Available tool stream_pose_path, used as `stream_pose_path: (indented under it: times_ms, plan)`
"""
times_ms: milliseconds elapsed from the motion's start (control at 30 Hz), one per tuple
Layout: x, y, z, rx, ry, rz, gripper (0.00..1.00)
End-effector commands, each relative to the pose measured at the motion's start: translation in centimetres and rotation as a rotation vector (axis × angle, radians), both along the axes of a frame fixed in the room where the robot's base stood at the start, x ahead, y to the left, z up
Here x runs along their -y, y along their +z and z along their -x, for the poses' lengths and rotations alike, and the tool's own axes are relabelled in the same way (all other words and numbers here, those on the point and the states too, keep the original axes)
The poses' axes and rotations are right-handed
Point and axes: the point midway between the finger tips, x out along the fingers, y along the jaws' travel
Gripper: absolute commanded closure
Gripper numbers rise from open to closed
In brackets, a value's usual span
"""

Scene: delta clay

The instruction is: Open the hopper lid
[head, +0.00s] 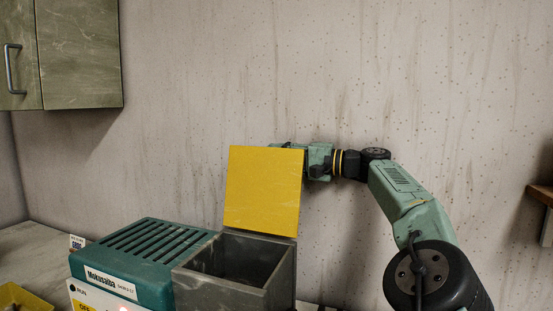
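The yellow hopper lid (264,190) stands raised, close to upright, at the back edge of the grey hopper box (282,277). The hopper's dark inside shows from above. My gripper (290,147) is at the lid's upper right, mostly hidden behind the lid. Its fingertips are hidden, so I cannot tell whether it is open or shut, or whether it touches the lid.
A teal slatted machine housing (140,262) labelled "Mokusaiba" adjoins the hopper on the left. A yellow tray (22,299) lies at the lower left. A green wall cabinet (75,55) hangs at the upper left. A wooden shelf (541,194) juts in at the right.

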Motion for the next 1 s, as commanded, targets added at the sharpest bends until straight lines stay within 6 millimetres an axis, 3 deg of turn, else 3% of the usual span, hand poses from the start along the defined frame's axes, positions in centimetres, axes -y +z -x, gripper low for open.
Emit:
stream_pose_path:
  times_ms: [400, 600, 1000]
  plan:
    - [7.3, 0.1, 2.9, 0.001, -0.004, -0.001, 0.69]
    - [10.0, 0.1, 4.1, 0.003, -0.002, -0.001, 0.69]
    - [10.8, 0.1, 4.5, 0.001, -0.001, -0.001, 0.69]
